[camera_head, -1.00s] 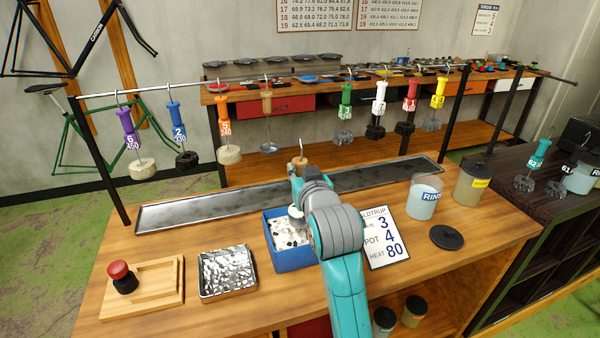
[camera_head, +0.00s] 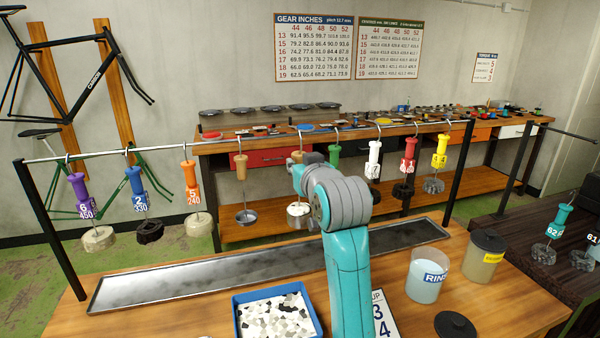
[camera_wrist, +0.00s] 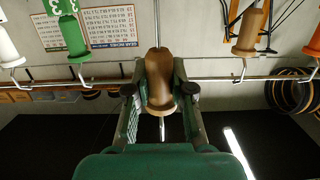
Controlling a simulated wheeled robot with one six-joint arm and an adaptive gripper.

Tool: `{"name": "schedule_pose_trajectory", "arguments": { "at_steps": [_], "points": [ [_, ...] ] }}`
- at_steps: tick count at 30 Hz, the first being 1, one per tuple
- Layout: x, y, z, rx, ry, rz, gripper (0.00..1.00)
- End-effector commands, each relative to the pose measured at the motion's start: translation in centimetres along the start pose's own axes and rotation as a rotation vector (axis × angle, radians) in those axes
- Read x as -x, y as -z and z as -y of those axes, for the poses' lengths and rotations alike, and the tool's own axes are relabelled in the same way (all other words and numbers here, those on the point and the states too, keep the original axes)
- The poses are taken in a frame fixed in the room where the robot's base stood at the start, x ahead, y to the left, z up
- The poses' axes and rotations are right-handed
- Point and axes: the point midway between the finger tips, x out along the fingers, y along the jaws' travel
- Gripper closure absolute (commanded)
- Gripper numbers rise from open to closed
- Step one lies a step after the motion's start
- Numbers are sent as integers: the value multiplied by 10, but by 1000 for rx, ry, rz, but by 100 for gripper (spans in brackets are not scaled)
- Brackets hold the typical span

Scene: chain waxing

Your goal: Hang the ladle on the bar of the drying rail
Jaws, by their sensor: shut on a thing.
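The ladle, with a tan handle (camera_head: 297,157) and a metal cup (camera_head: 298,216), hangs upright from my gripper (camera_head: 300,172) at about rail height. In the wrist view, which looks upside down, my gripper (camera_wrist: 160,100) is shut on the ladle's brown handle (camera_wrist: 160,75). The drying rail's bar (camera_head: 95,154) runs across behind my arm; in the wrist view the bar (camera_wrist: 215,80) passes behind the handle. The wire hook shows close to the bar, but I cannot tell whether it is over it.
A similar tan ladle (camera_head: 241,172) hangs on the left; orange (camera_head: 190,175) and green (camera_head: 334,155) handled tools hang nearby. The long metal drip tray (camera_head: 200,272) lies below. A blue tray (camera_head: 238,325), a rinse jar (camera_head: 427,275) and a dark lid (camera_head: 449,325) are in front.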

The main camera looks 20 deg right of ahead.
Motion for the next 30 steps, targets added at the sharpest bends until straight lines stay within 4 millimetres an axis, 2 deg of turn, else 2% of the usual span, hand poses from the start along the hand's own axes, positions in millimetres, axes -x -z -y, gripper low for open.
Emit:
{"name": "schedule_pose_trajectory", "arguments": {
  "at_steps": [28,30],
  "points": [
    [-80,11,0,0,0,0,100],
    [-81,5,0,0,0,1,100]
  ]
}}
